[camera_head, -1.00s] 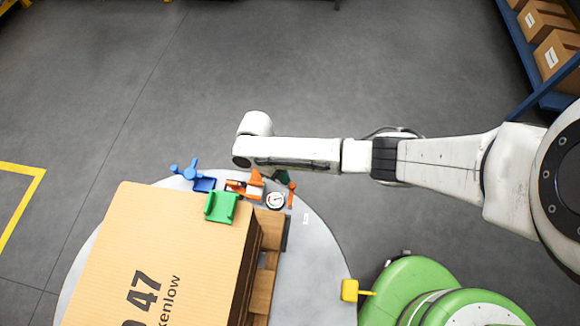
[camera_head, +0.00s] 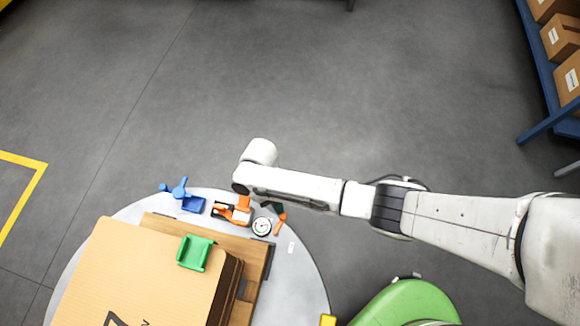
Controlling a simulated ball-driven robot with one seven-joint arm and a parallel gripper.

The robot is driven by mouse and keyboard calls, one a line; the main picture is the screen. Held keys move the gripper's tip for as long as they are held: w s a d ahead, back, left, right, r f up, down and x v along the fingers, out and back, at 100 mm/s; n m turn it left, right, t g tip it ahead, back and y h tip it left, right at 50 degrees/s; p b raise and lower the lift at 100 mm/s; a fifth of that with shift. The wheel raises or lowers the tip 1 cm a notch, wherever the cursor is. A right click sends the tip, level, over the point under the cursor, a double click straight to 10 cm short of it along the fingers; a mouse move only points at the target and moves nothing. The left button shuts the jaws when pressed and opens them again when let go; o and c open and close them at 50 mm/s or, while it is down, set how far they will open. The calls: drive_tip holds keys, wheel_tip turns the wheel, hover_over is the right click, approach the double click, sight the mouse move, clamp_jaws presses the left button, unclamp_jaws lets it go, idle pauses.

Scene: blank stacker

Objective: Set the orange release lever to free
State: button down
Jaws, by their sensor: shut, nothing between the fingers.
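An orange lever (camera_head: 242,204) on a dark base stands near the far edge of the round grey table (camera_head: 303,268). A second, smaller orange handle (camera_head: 280,224) stands to its right, beside a round white gauge (camera_head: 262,227) and a dark green part (camera_head: 272,206). I cannot read either one's setting at this size. My arm's end hangs just beyond the table's far edge, above and right of the orange lever in the picture. My gripper is hidden beneath or behind the arm's last link, so I cannot see its fingers or any contact.
A blue fitting (camera_head: 182,195) stands left of the lever. A green bracket (camera_head: 196,253) sits on stacked brown cardboard (camera_head: 120,275) over a wooden pallet (camera_head: 160,224). A yellow part (camera_head: 327,320) shows at the bottom edge. A blue rack (camera_head: 549,60) with boxes stands right. Floor beyond the table is open.

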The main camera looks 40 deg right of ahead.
drive_tip(key=shift+s+d+r+p, duration=0.15)
drive_tip(key=shift+s+d+p, duration=0.2)
drive_tip(key=shift+s+p, duration=0.5)
drive_tip(key=shift+s+d+f+m+t+y+p, duration=0.15)
drive_tip(key=shift+s+m+y+p, duration=0.3)
drive_tip(key=shift+m+p, duration=0.55)
drive_tip(key=shift+s+d+m+t+y+p, duration=0.25)
drive_tip(key=shift+s+m+p, duration=0.3)
drive_tip(key=shift+m+p, duration=0.4)
drive_tip(key=shift+s+d+f+m+t+y+p, duration=0.15)
drive_tip(key=shift+s+m+y+p, duration=0.3)
drive_tip(key=shift+m+p, duration=0.55)
drive_tip(key=shift+s+m, duration=0.35)
drive_tip(key=shift+m, duration=0.3)
